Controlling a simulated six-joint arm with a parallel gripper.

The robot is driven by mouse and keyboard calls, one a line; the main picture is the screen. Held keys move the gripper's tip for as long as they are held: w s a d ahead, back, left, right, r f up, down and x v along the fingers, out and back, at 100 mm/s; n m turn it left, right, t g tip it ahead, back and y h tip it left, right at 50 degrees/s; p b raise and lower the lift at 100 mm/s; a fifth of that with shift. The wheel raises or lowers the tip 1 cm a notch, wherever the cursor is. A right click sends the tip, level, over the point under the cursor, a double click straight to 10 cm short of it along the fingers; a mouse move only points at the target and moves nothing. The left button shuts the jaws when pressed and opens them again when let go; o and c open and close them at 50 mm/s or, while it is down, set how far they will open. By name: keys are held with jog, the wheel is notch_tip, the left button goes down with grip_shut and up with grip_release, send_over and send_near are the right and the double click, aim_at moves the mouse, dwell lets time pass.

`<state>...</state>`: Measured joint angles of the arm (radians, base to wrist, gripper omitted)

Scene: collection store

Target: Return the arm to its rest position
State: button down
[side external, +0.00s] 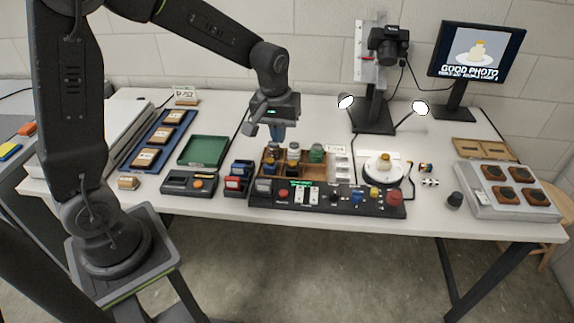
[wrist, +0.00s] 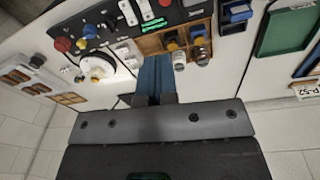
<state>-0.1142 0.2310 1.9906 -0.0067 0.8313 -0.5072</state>
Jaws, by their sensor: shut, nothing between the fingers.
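My arm reaches from its base at the left over the white table (side external: 225,207). My gripper (side external: 277,138) hangs above the back of the wooden rack, with its blue fingers pointing down. In the wrist view my gripper (wrist: 154,62) shows its two blue fingers together, with nothing between them. The wooden rack (side external: 312,172) holds several small jars and sits just below and to the right of the fingers in the side view. The fingers look clear of the jars, though the exact gap is hard to tell.
A black control panel (side external: 318,200) with knobs lies in front of the rack. Left are a green tray (side external: 204,150) and a blue tray (side external: 134,158). Right are a white turntable (side external: 372,170), lamps, a camera (side external: 388,45) on a stand, a monitor (side external: 476,52) reading "GOOD PHOTO" and a grey case (side external: 485,207).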

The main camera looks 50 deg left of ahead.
jog(key=s+d+r+m+t, duration=0.2)
jog(key=s+r, duration=0.3)
jog(key=s, duration=0.4)
jog(key=s+d+r+m+t, duration=0.2)
jog(key=s+r+m, duration=0.3)
jog(key=s, duration=0.4)
jog(key=shift+s+d+r+t, duration=0.2)
jog(key=shift+s+r+t, duration=0.15)
jog(key=shift+r, duration=0.1)
